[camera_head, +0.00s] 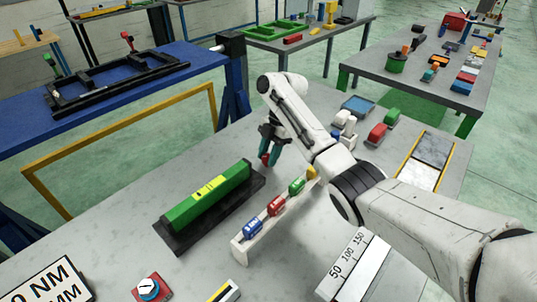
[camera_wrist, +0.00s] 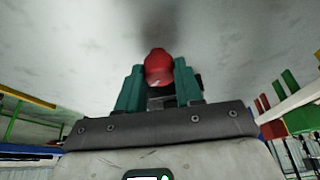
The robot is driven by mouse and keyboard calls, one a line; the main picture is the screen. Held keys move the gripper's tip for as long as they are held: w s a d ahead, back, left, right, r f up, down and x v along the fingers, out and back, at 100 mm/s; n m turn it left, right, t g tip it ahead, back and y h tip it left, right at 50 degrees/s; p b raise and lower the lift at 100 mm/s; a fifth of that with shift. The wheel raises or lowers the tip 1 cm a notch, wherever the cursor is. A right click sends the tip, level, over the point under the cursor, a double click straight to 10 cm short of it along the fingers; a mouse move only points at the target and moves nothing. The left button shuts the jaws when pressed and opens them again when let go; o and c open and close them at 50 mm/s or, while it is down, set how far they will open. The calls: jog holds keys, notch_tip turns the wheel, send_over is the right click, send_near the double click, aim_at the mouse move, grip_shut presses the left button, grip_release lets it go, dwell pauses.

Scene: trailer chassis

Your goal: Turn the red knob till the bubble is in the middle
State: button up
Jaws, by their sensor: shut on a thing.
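A long green level (camera_head: 185,208) lies on a black base (camera_head: 176,241) on the grey table. Its yellow vial (camera_head: 210,187) shows on top with dark marks, but the bubble is too small to make out. The red knob (camera_head: 265,158) is at the level's far right end. My gripper (camera_head: 269,150) reaches down there with its teal fingers on either side of the knob. In the wrist view my gripper (camera_wrist: 158,85) is shut on the red knob (camera_wrist: 158,65), which sits between the two fingertips. The fingers hide the knob's sides.
A white rack (camera_head: 243,249) with blue, red, green and yellow pieces stands close to the right of the level. Blue and green pieces (camera_head: 358,105) lie behind my arm.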

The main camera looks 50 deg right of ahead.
jog(key=o, duration=1)
jog(key=p+v, duration=0.2)
jog(key=v, duration=0.8)
jog(key=shift+d+r, duration=0.15)
jog(key=shift+r, duration=0.2)
